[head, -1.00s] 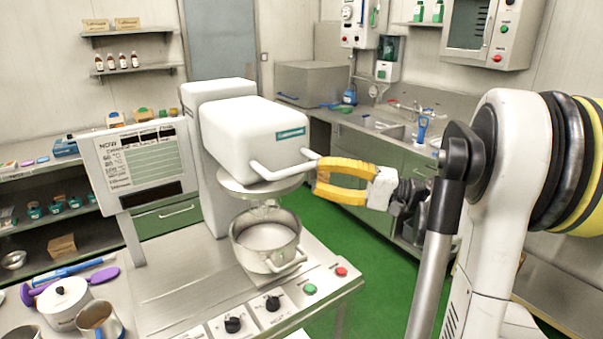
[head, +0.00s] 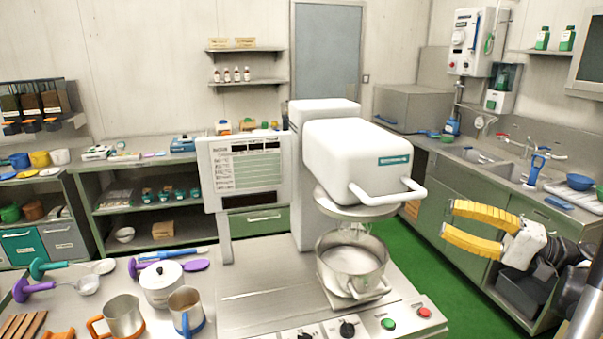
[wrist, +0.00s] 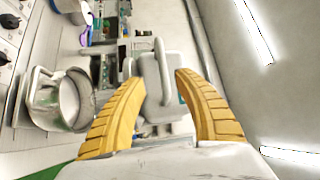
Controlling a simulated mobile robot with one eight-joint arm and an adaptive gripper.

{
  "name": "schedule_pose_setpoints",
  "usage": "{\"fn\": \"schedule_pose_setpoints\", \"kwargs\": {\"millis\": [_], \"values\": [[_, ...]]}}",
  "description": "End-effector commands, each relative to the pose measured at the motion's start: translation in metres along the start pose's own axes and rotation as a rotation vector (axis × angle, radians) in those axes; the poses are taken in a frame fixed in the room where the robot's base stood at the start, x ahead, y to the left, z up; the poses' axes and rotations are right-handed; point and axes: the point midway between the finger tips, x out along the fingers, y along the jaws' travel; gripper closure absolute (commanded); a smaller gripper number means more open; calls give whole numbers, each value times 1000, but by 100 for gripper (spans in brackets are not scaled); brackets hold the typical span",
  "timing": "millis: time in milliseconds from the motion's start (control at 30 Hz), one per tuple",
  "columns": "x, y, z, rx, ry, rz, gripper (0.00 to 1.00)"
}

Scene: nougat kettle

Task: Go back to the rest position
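My gripper (head: 462,229) has yellow ribbed fingers held apart with nothing between them. In the head view it is in the air to the right of the white mixer head (head: 358,158), clear of the mixer's white handle (head: 394,194). In the wrist view the open fingers (wrist: 160,90) frame the mixer head (wrist: 160,88) and its handle beyond them. The steel kettle (head: 353,268) stands under the mixer head with pale contents; it also shows at the left of the wrist view (wrist: 45,100). Most of my arm is outside the head view.
A worktop holds a lidded white pot (head: 161,288), two steel mugs and purple-handled tools at left. A display panel (head: 247,174) stands beside the mixer. A sink counter (head: 470,185) runs along the right. Green floor (head: 405,240) is open between counter and mixer.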

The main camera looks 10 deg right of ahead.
Motion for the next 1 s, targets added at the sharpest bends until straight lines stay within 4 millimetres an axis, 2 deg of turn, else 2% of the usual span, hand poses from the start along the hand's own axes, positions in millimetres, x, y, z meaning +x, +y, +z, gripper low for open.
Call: {"fn": "schedule_pose_setpoints", "kwargs": {"millis": [67,167,267,300,433,500,600,700,800,1000], "values": [[10,3,4,10,-7,23,62],[44,16,18,42,-28,117,62],[92,43,53,71,-63,295,62],[110,56,72,71,-79,382,62],[142,100,139,8,-128,672,62],[144,122,172,-68,-154,817,62],[133,147,213,-223,-188,1004,62],[115,164,240,-416,-215,1148,62],[100,173,254,-609,-234,1237,62],[86,176,260,-853,-247,1303,62]]}}
